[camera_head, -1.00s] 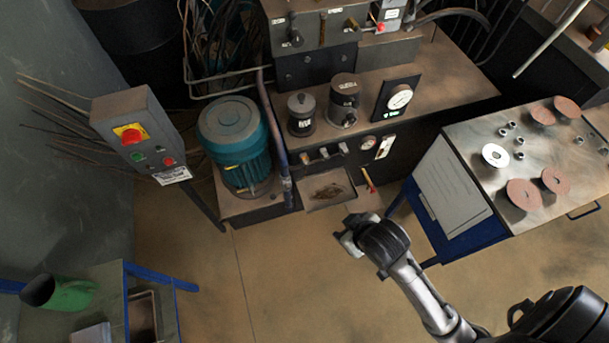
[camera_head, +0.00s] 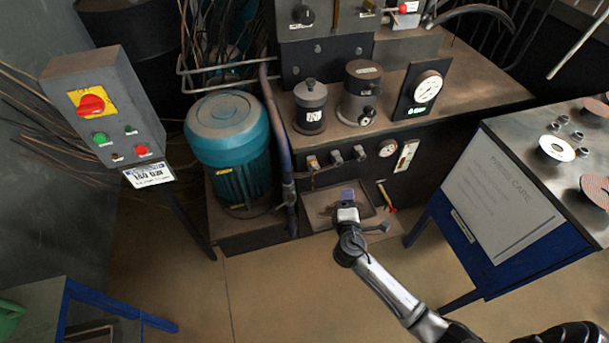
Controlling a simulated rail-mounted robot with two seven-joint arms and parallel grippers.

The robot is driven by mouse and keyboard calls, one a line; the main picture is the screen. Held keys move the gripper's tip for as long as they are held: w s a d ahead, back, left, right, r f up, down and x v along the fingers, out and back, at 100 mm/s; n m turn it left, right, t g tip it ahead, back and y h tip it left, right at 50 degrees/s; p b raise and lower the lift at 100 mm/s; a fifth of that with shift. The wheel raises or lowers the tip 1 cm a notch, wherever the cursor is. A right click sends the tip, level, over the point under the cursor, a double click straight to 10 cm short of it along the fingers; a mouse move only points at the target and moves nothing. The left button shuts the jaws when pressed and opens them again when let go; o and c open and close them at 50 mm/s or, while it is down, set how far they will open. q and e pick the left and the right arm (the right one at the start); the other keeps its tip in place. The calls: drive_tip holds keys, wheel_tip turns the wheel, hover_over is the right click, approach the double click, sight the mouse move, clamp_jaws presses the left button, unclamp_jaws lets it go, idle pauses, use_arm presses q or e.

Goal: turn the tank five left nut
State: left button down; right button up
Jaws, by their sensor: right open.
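My right gripper (camera_head: 347,196) is over the shallow tray (camera_head: 323,213) at the foot of the machine, below a row of small metal fittings (camera_head: 337,158) on the machine's dark front. It is open and seems empty, apart from the fittings. Two dark cylinders, a smaller one (camera_head: 310,105) and a larger one (camera_head: 361,95), stand on the ledge above. I cannot tell which part is the tank five left nut, as no label naming it is legible. My left gripper is out of view.
A teal motor (camera_head: 230,145) stands left of the fittings, beside a vertical pipe (camera_head: 278,130). A control box (camera_head: 103,105) with a red switch is further left. A workbench (camera_head: 535,150) with discs and small nuts stands at right. Open floor lies in front.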

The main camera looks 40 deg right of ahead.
sight(315, 171)
drive_tip(key=shift+w+a+n+t+y, duration=2.35)
drive_tip(key=shift+a+n+y, duration=0.25)
drive_tip(key=shift+n, duration=4.2)
drive_tip(key=b+x, duration=0.3)
drive_tip(key=x, duration=0.9)
drive_tip(key=shift+w+d+r+b, duration=0.15)
drive_tip(key=shift+w+d+b, duration=0.05)
drive_tip(key=shift+w+b, duration=0.1)
drive_tip(key=c, duration=0.9)
